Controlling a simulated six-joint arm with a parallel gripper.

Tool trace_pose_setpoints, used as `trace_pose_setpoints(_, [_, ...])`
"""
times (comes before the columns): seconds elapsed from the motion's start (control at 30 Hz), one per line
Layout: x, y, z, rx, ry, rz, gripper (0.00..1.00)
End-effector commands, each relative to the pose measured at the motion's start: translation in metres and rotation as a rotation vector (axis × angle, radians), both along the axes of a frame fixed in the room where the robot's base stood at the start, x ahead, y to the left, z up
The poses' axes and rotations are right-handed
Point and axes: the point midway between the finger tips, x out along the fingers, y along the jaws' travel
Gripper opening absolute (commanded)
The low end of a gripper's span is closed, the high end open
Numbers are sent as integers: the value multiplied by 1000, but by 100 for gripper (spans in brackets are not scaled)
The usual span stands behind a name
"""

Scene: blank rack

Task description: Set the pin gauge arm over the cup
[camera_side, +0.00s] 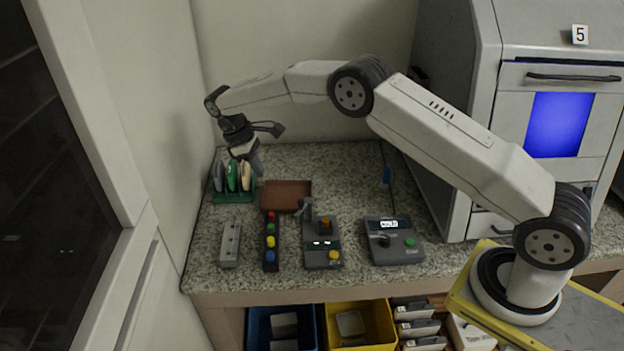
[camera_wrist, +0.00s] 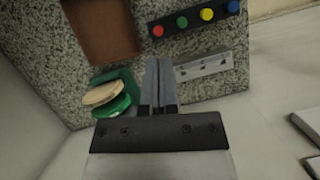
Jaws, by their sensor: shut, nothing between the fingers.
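A dark grey device (camera_side: 322,256) stands on the counter in the side view, with a dark upright arm (camera_side: 305,208) at its back left. I take this for the pin gauge; an orange piece (camera_side: 325,222) on its top may be the cup, but it is too small to tell. The arm appears raised and beside the orange piece. My gripper (camera_side: 259,170) is at the far left, above and beside the green rack (camera_side: 236,197), well apart from the gauge. In the wrist view my gripper (camera_wrist: 159,65) is shut and empty. The gauge is outside the wrist view.
The rack holds upright discs, including a green one (camera_wrist: 113,107) and a beige one (camera_wrist: 106,93). A brown tray (camera_side: 287,196), grey block (camera_side: 231,244), coloured-button strip (camera_side: 271,242) and display unit (camera_side: 392,241) stand around. A large machine (camera_side: 480,130) is at right.

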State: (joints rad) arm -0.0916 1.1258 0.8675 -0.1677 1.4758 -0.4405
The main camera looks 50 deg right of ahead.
Motion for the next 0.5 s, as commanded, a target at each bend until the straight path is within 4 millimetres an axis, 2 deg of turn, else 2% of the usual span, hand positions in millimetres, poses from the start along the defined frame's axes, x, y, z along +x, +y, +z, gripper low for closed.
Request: trace_pose_setpoints(0.5, [-22, -14, -67, -1, 3, 0, 0])
